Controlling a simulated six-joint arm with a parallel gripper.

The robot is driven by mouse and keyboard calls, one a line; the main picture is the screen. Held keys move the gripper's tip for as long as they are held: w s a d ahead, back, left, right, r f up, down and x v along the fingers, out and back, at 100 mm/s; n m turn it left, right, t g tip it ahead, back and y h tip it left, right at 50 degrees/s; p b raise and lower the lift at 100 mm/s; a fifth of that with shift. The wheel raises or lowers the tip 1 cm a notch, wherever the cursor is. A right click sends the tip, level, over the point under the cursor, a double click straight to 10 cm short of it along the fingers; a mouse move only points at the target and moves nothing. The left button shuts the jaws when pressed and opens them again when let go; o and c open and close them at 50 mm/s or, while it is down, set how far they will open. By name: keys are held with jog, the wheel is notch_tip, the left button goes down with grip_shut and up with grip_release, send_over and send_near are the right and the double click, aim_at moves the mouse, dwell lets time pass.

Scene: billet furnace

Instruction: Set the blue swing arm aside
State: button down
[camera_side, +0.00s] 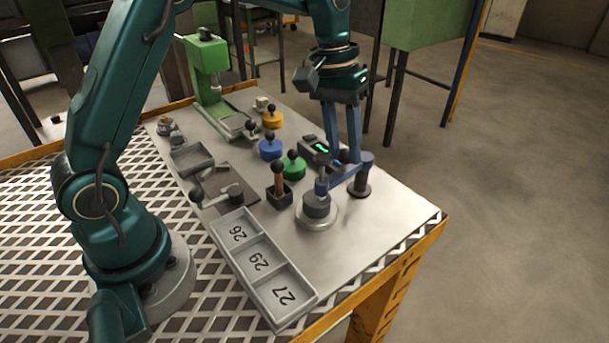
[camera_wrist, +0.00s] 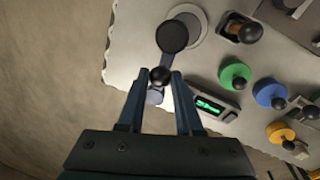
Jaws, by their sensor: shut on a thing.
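The blue swing arm (camera_side: 338,179) is a short bar at the near right of the metal plate in the side view. One end lies over a grey cylinder (camera_side: 317,207) on a round pale base (camera_side: 318,221). The other end is at a dark upright post (camera_side: 362,188). My gripper (camera_side: 345,157) is over the bar. In the wrist view, my gripper (camera_wrist: 161,75) is shut on the swing arm's black ball knob (camera_wrist: 160,77), with a finger on each side.
A green knob (camera_side: 293,167), a blue knob (camera_side: 270,149), a yellow knob (camera_side: 272,120) and a small lit display (camera_side: 318,150) stand behind. A three-part tray (camera_side: 312,296) marked 26, 29 and 27 lies in front. The plate's right end is mostly clear.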

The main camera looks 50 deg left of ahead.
jog(key=d+n, duration=0.1)
jog(key=n, duration=0.2)
jog(key=shift+w+d+t, duration=0.1)
jog(key=shift+d+t, duration=0.2)
jog(key=shift+d, duration=0.1)
jog(key=shift+w+d+n+t+y, duration=0.15)
jog(key=shift+w+d+n+y, duration=0.35)
jog(key=shift+n, duration=1.35)
jog(key=shift+w+d+n+t+y, duration=0.2)
jog(key=shift+w+d+n, duration=0.55)
jog(key=shift+n, duration=1.05)
jog(key=shift+w+d+n+t+y, duration=0.25)
jog(key=shift+w+d+n, duration=0.35)
jog(key=shift+n, duration=1.25)
jog(key=shift+w, duration=0.1)
jog(key=c, duration=0.6)
grip_release()
jog(key=shift+v, duration=2.6)
